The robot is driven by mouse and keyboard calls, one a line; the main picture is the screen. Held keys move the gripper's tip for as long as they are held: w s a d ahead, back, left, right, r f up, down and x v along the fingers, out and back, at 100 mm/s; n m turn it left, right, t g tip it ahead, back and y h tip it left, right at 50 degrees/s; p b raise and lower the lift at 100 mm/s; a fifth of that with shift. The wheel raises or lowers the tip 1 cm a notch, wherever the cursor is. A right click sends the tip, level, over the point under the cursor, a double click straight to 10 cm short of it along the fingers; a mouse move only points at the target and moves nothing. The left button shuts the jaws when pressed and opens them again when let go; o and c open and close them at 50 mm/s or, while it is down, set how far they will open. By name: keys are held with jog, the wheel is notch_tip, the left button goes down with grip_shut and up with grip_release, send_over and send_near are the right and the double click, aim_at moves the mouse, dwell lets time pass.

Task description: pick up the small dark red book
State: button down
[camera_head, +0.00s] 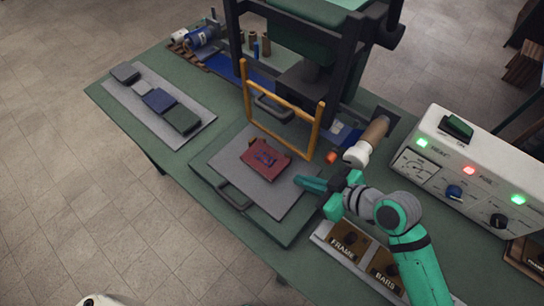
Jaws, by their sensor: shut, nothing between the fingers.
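The small dark red book (266,158) lies flat on a grey plate (234,155) near the middle of the green table. My gripper (298,181) is shut and empty. Its fingertips are just to the right of the book, over the right part of the plate. I cannot tell exactly how high above the plate they are.
A press with a dark frame (300,60) stands behind the plate, with a yellow upright frame (316,128) before it. A white control box (470,165) with lit lamps is at right. Several dark covers (158,100) lie on a grey strip at left. Labelled boxes (345,242) stand front right.

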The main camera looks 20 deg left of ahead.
jog(key=shift+a+r, duration=0.15)
jog(key=shift+a, duration=0.4)
send_near(261, 158)
jog(key=a, duration=0.1)
jog(key=w+a+f, duration=0.1)
jog(key=a, duration=0.1)
jog(key=w+a+f, duration=0.1)
jog(key=a, duration=0.1)
jog(key=shift+f, duration=0.9)
